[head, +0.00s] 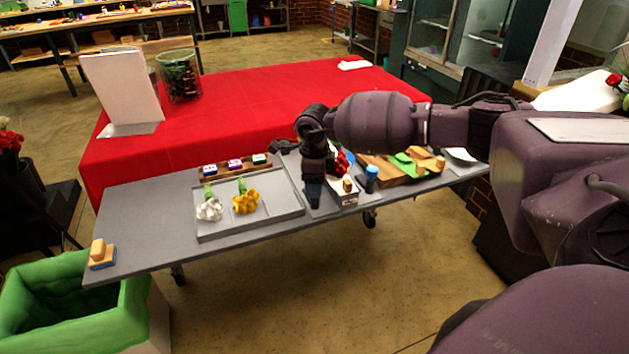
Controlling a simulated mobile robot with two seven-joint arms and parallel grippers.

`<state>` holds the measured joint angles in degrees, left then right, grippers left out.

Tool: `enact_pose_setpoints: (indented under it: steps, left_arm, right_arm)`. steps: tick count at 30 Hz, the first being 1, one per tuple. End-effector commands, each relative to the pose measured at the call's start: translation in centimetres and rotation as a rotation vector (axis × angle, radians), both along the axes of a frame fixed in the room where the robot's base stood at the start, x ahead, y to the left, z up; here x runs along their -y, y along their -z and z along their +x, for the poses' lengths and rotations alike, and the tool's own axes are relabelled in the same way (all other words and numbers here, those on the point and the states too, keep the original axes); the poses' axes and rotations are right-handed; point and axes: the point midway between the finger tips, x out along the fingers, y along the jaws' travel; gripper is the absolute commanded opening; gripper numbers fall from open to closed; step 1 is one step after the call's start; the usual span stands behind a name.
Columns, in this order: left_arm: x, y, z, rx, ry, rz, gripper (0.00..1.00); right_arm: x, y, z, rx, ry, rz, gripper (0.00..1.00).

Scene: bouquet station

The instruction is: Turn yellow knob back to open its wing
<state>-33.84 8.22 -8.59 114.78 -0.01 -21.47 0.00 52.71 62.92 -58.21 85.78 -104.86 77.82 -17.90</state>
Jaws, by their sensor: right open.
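My right gripper (314,192) points down at the right end of the grey tray, over the grey table. It is open; its fingers are small and dark here, and I see nothing between them. Just right of it stands a small white box (347,198) with a tan knob-like piece (348,185) on top. I cannot tell whether this piece is the yellow knob, and no wing can be made out. My right wrist and forearm cover part of the area behind the box, where something red (341,163) shows. My left gripper is not in view.
A grey tray (272,225) holds a white flower (209,210) and a yellow flower (246,202). A blue-capped bottle (371,179) stands right of the box. A tan block (102,254) sits at the table's left end, where the surface is mostly clear. A green bin (60,300) stands below.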

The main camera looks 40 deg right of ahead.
Motion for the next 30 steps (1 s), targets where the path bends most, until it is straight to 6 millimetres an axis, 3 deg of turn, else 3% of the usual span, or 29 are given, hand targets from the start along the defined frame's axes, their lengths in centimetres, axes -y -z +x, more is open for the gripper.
enact_pose_setpoints:
  steps: [5, 18, 24, 30]
  left_arm:
    - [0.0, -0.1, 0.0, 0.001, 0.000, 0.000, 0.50]
    - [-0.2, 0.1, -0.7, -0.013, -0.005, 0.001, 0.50]
    - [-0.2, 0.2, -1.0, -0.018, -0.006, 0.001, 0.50]
    - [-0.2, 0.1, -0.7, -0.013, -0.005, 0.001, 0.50]
  right_arm:
    - [0.0, -1.3, 0.0, 0.003, 0.000, 0.000, 0.59]
    - [-0.2, -8.8, -0.2, 0.003, 0.000, 0.000, 0.59]
    - [-0.2, -10.5, -0.3, 0.002, 0.000, -0.001, 0.59]
    - [-0.2, -10.8, -0.3, 0.001, 0.000, -0.001, 0.59]
